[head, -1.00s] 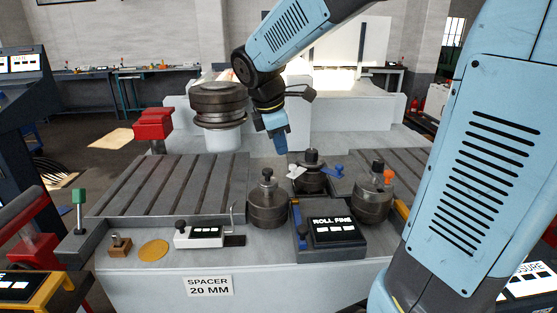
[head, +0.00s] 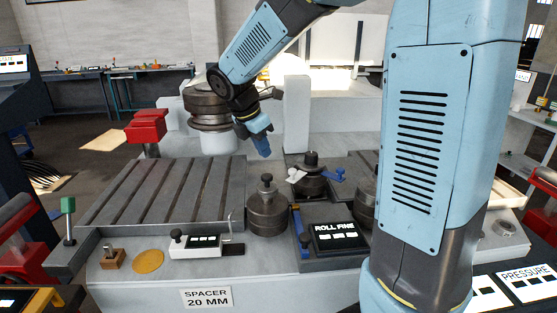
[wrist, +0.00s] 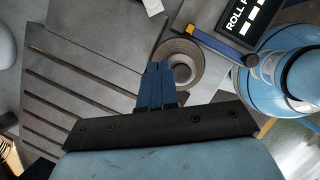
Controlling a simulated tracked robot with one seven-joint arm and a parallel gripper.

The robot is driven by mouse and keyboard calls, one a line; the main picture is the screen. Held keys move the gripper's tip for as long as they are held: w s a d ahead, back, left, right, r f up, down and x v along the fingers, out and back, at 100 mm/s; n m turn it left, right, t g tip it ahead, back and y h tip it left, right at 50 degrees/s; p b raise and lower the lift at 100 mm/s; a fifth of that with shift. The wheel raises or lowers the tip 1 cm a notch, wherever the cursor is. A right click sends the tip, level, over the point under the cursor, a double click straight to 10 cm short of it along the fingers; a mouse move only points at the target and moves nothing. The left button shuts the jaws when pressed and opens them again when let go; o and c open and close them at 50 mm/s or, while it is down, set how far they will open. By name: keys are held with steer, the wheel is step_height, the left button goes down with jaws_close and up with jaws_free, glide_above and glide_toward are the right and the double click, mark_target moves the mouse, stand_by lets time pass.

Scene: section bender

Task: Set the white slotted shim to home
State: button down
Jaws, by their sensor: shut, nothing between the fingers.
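A small white piece (head: 297,176), which looks like the white slotted shim, lies at the left side of the dark middle roller (head: 312,182). It is too small to make out its slot. In the wrist view a white piece (wrist: 153,6) shows at the top edge, partly cut off. My gripper (head: 264,152) points down with its blue fingers shut and empty. It hangs in the air above and behind the left roller (head: 267,212), to the left of the white piece. In the wrist view my fingers (wrist: 157,66) overlap the edge of that roller.
A blue piece (head: 335,174) sits at the middle roller's right. The ROLL FINE panel (head: 335,236) stands in front. A white device (head: 195,249), a yellow disc (head: 148,261) and a SPACER 20 MM label (head: 207,298) are front left. A slotted plate (head: 165,198) lies left.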

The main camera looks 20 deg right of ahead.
mark_target(294, 174)
steer(key=x, duration=0.9)
steer(key=shift+d+f, duration=0.1)
steer(key=shift+f, duration=0.25)
steer(key=shift+w+d+r, duration=0.1)
steer(key=shift+w+d, duration=0.2)
steer(key=shift+d, duration=0.3)
steer(key=shift+w+d, duration=0.25)
steer(key=shift+d, duration=0.35)
steer(key=shift+w+d, duration=0.3)
steer(key=shift+d, duration=0.3)
steer(key=shift+w, duration=0.15)
